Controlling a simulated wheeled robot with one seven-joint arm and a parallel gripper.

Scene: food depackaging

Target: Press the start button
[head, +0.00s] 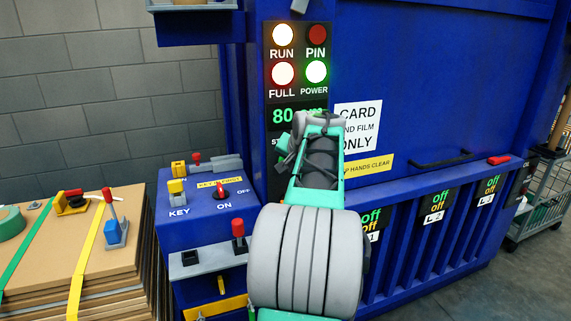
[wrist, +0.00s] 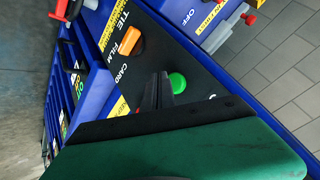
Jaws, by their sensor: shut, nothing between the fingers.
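A round green button (wrist: 177,82) sits on the black control panel (wrist: 195,62) in the wrist view. I take it for the start button; its label is not readable there. My gripper (wrist: 159,86) is shut and empty, its dark fingertips just left of the green button in that view. I cannot tell whether they touch the panel. In the head view my arm covers the button and most of the lower panel; only the start of a label, "ST", shows beside it.
An orange knob (wrist: 130,42) marked film and card is beside the button. The blue machine (head: 430,80) carries lit RUN, FULL and POWER lamps and a display reading 80. A key-switch box (head: 210,215) stands left, near stacked cardboard (head: 110,262). A cart (head: 540,215) stands right.

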